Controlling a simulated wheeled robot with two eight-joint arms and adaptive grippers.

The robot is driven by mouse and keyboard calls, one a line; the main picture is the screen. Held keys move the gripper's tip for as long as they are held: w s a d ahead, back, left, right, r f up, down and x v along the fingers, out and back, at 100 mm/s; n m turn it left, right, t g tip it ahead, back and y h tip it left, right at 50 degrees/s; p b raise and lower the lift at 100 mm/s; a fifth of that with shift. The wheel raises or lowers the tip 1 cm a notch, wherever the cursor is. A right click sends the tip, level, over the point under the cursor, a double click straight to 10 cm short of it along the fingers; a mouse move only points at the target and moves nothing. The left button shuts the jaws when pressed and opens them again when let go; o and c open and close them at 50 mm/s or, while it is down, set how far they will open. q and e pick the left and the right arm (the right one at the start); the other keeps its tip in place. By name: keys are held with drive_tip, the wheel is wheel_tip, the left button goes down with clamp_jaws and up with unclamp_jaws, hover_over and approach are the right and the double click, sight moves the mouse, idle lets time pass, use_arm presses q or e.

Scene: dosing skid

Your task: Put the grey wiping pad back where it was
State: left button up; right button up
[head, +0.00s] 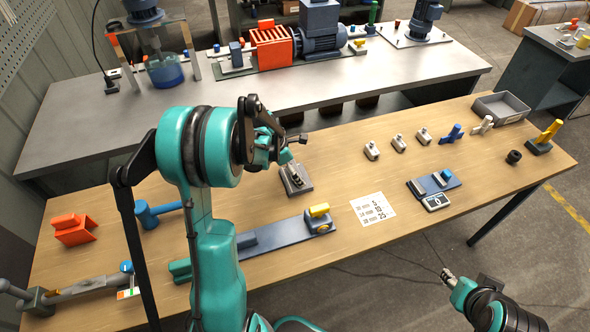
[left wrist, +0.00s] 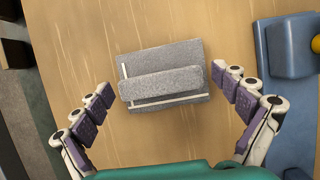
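A grey speckled block, which looks like the wiping pad (left wrist: 160,83), lies on or is part of a flat grey base (left wrist: 185,57) with thin white strips; I cannot tell whether they are separate pieces. In the head view this grey item (head: 295,178) sits on the wooden table, just below and right of my left gripper (head: 283,147). In the left wrist view my left gripper (left wrist: 160,92) is open, its fingers on either side of the block and apart from it. My right gripper (head: 449,279) is off the table's front edge at lower right; its fingers are too small to judge.
A white printed sheet (head: 372,209) and a blue plate with a small scale (head: 436,202) lie to the right. A grey tray (head: 500,107) stands at the far right.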

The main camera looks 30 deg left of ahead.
use_arm(q)
drive_tip(key=shift+r+p, duration=0.3)
drive_tip(key=p+v, duration=0.4)
drive_tip(key=v, duration=0.8)
drive_tip(key=s+d+r+m+t+y, duration=0.1)
drive_tip(key=s+d+m, duration=0.6)
drive_tip(key=m, duration=0.7)
drive_tip(key=s+d+r+m+t+y, duration=0.2)
drive_tip(key=s+d+r+m, duration=0.3)
drive_tip(key=s+d+m, duration=0.3)
drive_tip(key=d+m, duration=0.3)
drive_tip(key=m, duration=0.2)
drive_tip(key=shift+s+d+r+m+t, duration=0.2)
drive_tip(key=shift+d+m+t, duration=0.1)
drive_tip(key=shift+m+t, duration=0.1)
drive_tip(key=shift+b, duration=0.3)
